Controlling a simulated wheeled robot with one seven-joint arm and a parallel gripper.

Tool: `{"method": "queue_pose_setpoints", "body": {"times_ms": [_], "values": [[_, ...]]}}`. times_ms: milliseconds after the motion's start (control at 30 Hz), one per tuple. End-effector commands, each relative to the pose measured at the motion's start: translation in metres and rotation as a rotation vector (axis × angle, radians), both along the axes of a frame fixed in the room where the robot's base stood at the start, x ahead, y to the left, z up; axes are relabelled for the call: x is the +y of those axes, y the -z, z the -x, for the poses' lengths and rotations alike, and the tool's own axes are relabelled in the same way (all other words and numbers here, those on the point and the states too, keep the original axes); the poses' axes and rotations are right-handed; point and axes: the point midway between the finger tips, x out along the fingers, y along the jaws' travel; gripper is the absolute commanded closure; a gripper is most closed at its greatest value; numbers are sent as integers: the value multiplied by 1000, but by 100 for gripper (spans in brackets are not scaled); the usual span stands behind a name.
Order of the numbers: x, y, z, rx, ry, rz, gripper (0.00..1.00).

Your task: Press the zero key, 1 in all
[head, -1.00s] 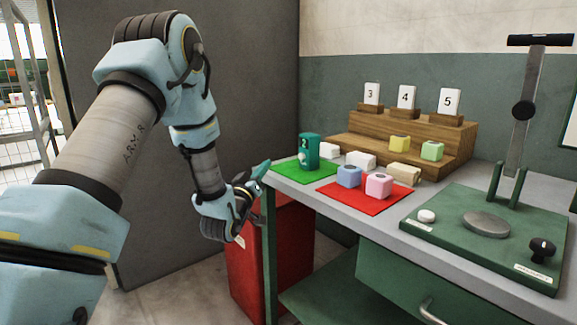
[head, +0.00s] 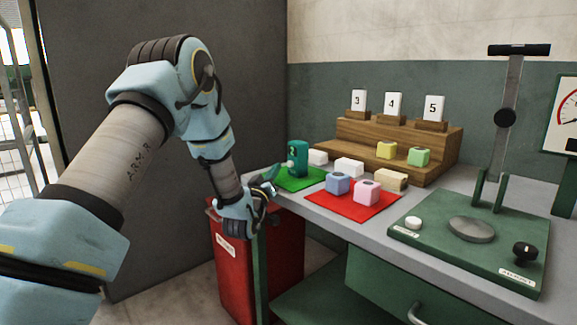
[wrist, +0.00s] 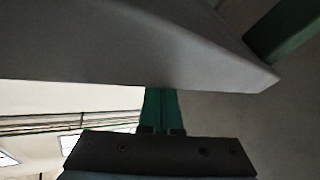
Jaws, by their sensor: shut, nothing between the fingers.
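A green press base (head: 455,260) stands on the right of the table in the head view. On it are a small white round button (head: 413,222), a grey round plate (head: 471,229) and a black knob (head: 525,251). The labels by the button and knob are too small to read, so I cannot confirm which is the zero key. My gripper (head: 271,173) is at the table's left end, near the green mat, well away from the press. Its green fingers (wrist: 161,110) are shut and empty in the wrist view, close to the grey tabletop edge (wrist: 150,50).
A teal canister (head: 299,158) stands on the green mat (head: 308,184). Blue and pink blocks are on the red mat (head: 352,212). A wooden stepped rack (head: 400,140) holds number cards behind. A gauge (head: 567,112) is at the right edge. A red bin (head: 232,265) stands below.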

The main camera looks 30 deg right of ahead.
Motion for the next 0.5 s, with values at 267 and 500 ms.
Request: {"method": "queue_pose_setpoints", "body": {"times_ms": [267,500], "values": [[-12,0,-2,0,-1,1,100],[-12,0,-1,0,-1,1,100]]}}
